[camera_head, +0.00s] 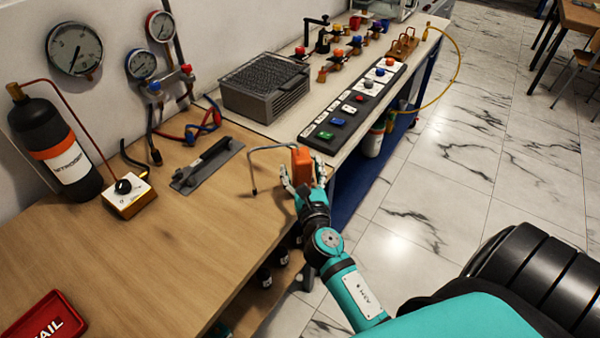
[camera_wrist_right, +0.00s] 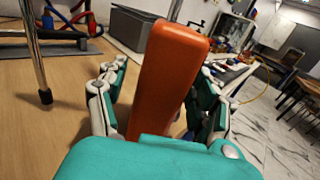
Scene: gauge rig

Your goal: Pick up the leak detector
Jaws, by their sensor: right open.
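The leak detector (camera_head: 302,160) has an orange body and a thin bent metal probe (camera_head: 253,170) that arches out to the left and down. It is near the right edge of the wooden bench. In the right wrist view the orange body (camera_wrist_right: 168,75) rises tall between the fingers, and the metal probe (camera_wrist_right: 35,50) shows at the left. My right gripper (camera_head: 304,178) is open, with its fingers on both sides of the orange body. Gaps show beside the upper part; the lower part is hidden by my gripper. My left gripper is not in view.
A grey metal bracket (camera_head: 206,165) lies left of the detector. A grey louvred box (camera_head: 265,92) stands behind. The front middle of the bench is clear.

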